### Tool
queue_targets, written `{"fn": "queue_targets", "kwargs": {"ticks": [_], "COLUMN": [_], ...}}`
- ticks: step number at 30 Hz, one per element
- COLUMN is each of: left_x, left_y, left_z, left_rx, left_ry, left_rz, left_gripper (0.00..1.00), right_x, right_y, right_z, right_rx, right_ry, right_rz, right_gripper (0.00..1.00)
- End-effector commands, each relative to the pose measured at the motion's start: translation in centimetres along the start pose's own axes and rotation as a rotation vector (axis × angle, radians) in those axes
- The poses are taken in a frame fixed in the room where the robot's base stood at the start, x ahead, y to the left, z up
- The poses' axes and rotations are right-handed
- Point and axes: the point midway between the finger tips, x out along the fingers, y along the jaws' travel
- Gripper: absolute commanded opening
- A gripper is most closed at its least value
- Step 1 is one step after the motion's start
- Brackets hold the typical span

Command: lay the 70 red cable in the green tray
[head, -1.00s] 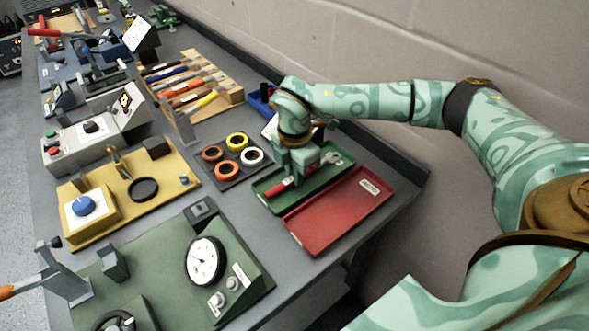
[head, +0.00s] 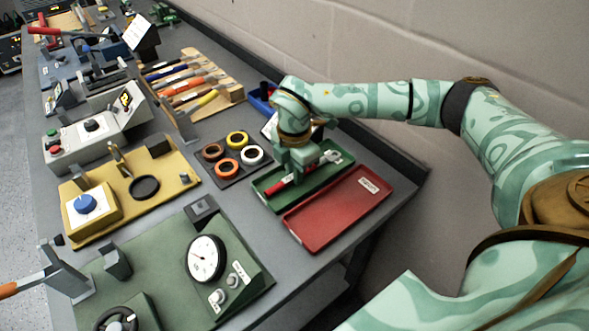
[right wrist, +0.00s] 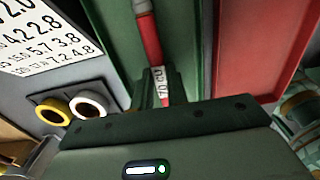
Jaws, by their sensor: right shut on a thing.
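The red cable (head: 278,188) is in my right gripper (head: 295,175), low over the green tray (head: 262,186). In the right wrist view the red cable (right wrist: 150,40) has a white label reading about "70" and a grey end at the top. It lies along the green tray (right wrist: 112,30), within its walls. The right gripper is shut on the cable. I cannot tell whether the cable touches the tray floor. A pale grey piece (head: 331,157) shows at the tray's far end, partly behind the gripper. My left gripper is not in view.
A red tray (head: 335,212) lies right beside the green one. A dark holder with several tape rolls (head: 238,140) stands to the left. A blue bin (head: 259,104) and a wooden cable rack (head: 228,88) are behind. The wall runs along the right.

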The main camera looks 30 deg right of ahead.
Motion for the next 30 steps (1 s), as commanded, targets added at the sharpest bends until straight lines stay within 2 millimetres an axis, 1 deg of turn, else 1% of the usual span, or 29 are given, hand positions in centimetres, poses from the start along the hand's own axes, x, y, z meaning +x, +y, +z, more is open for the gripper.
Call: {"fn": "queue_targets", "kwargs": {"ticks": [14, 15, 17, 18, 26, 30], "left_x": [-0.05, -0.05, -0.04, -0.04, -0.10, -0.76], "left_y": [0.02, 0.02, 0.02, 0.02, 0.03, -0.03], "left_z": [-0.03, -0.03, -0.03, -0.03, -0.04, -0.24], "left_rx": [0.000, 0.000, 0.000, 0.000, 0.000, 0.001], "left_ry": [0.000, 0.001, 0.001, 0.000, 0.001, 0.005], "left_rz": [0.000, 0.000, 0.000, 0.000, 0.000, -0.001], "left_gripper": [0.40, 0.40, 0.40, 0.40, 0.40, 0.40], "right_x": [0.38, 0.40, 0.40, 0.40, 0.35, -0.44], "right_y": [0.01, 0.01, 0.01, 0.01, -0.01, -0.02], "right_z": [-0.01, -0.01, 0.00, 0.00, 0.00, 0.00], "right_rx": [0.000, 0.000, 0.000, 0.000, 0.000, 0.000], "right_ry": [0.000, 0.000, 0.000, 0.000, 0.000, 0.000], "right_rz": [0.001, 0.001, 0.001, 0.001, 0.000, 0.001], "right_gripper": [0.00, 0.20, 0.37, 0.40, 0.40, 0.40]}}
